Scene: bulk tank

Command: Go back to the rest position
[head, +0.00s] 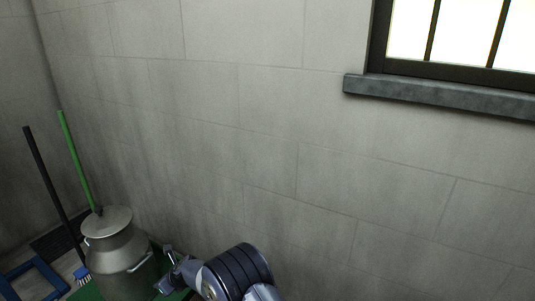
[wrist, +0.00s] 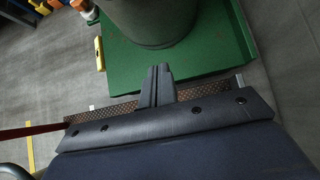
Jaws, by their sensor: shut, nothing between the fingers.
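My gripper (wrist: 162,72) shows in the wrist view with its two dark fingers together and nothing between them. In the head view my gripper (head: 168,271) is at the bottom, just right of a metal milk can (head: 121,266) with a lid and side handle. In the wrist view the fingers point toward the green platform (wrist: 188,60), where the lower part of the can (wrist: 150,22) stands. I cannot tell the exact gap between the fingers and the can.
A green-handled tool (head: 76,160) and a black-handled brush (head: 50,180) lean near the left corner. A blue frame (head: 40,267) lies on the floor at lower left. A grey block wall (head: 230,110) fills the background, with a window sill (head: 440,95) at upper right.

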